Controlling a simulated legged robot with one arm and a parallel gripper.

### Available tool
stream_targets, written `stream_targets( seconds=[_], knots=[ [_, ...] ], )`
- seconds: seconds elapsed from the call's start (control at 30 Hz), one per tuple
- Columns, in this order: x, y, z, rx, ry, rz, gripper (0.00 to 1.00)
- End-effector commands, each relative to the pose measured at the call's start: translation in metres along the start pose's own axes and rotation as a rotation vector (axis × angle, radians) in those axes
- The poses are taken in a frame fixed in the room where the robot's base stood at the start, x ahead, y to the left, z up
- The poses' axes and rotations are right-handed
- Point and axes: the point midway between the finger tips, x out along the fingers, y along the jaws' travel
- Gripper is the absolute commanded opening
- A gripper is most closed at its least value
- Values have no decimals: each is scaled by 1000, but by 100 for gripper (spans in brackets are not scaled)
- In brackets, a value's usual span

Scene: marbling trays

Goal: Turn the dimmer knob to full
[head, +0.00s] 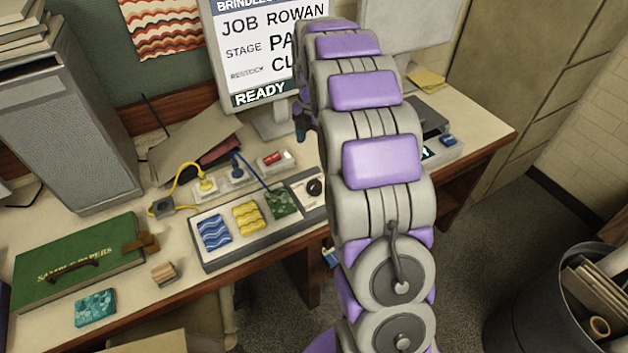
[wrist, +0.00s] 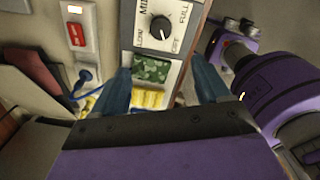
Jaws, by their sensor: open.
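The dimmer knob (wrist: 160,27) is a round black knob on a pale plate, shown near the top of the wrist view. Lettering around it includes LOW, MID and FULL, with FULL at its upper right. A light mark shows on the knob's lower side; its exact angle is hard to read. In the head view the knob (head: 314,187) sits at the right end of the grey panel, beside my arm. My gripper (wrist: 163,82) is open and empty, its two blue fingers apart below the knob in the wrist view, not touching it. In the head view my arm mostly hides it.
The grey panel (head: 250,247) holds blue, yellow and green patterned tiles left of the knob. Behind it stand a red switch (head: 274,158) and plugs with yellow and blue cords. A monitor (head: 262,55) reading READY stands behind. A green case (head: 77,262) lies at left.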

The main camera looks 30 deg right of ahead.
Motion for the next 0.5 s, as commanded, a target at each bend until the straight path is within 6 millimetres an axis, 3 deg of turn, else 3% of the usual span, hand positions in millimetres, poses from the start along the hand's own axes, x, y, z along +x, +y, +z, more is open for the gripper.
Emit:
stream_targets(
  seconds=[0.17,0.5],
  knots=[
    [17,0,4,-14,4,-2,76],
    [82,-1,4,-11,4,-3,76]
  ],
)
